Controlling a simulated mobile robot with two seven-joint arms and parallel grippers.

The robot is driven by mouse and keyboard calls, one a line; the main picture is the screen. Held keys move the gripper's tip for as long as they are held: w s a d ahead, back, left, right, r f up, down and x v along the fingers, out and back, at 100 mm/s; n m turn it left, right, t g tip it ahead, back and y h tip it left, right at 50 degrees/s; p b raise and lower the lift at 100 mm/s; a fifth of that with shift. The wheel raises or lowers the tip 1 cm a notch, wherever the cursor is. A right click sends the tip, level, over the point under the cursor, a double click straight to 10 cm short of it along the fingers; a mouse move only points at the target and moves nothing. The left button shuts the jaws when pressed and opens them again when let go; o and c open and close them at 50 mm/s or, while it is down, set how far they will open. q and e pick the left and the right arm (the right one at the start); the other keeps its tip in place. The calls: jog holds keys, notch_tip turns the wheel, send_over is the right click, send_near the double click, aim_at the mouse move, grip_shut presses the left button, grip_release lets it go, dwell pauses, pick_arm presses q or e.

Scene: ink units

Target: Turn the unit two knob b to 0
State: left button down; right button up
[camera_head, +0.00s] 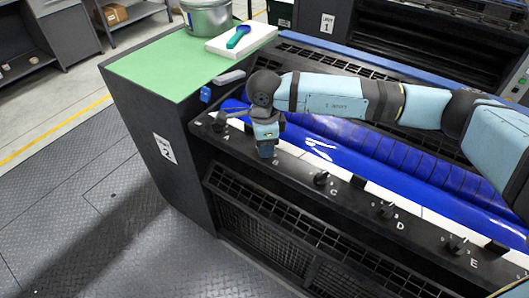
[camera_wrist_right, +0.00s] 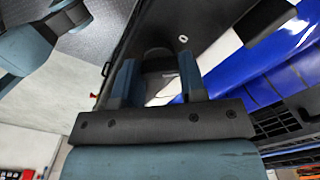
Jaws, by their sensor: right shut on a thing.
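Unit two (camera_head: 148,120) is the dark machine with a white plate marked 2 on its end. Its front ledge carries a row of black knobs lettered A to E. My right gripper (camera_head: 267,152) points down at the knob by letter B and is shut on it, largely hiding it. In the right wrist view, the dark knob b (camera_wrist_right: 158,62) sits between the two blue fingers (camera_wrist_right: 156,82). A white 0 mark (camera_wrist_right: 183,39) shows on the panel beyond it. The knob's pointer direction cannot be made out. My left gripper is not in view.
Knob A (camera_head: 220,122) lies to the left, and knobs C (camera_head: 321,178), D (camera_head: 386,210) and E (camera_head: 456,245) to the right. A blue ink roller (camera_head: 350,145) runs behind the ledge. A pot (camera_head: 207,18) and a white tray (camera_head: 258,38) stand on the green top.

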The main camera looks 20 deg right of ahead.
jog(key=shift+f+n+b, duration=0.2)
jog(key=shift+n+b, duration=0.7)
jog(key=shift+b, duration=0.1)
jog(key=shift+n+b, duration=1.2)
jog(key=shift+r+n+b, duration=0.1)
jog(key=shift+n+b, duration=0.45)
jog(key=shift+n, duration=0.05)
jog(key=shift+r+n+b, duration=0.15)
jog(key=shift+n+b, duration=0.3)
jog(key=shift+n, duration=0.05)
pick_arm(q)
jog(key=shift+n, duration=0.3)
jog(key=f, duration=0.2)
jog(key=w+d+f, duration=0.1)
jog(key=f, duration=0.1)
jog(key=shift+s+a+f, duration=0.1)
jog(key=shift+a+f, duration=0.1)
pick_arm(e)
jog(key=o, duration=0.9)
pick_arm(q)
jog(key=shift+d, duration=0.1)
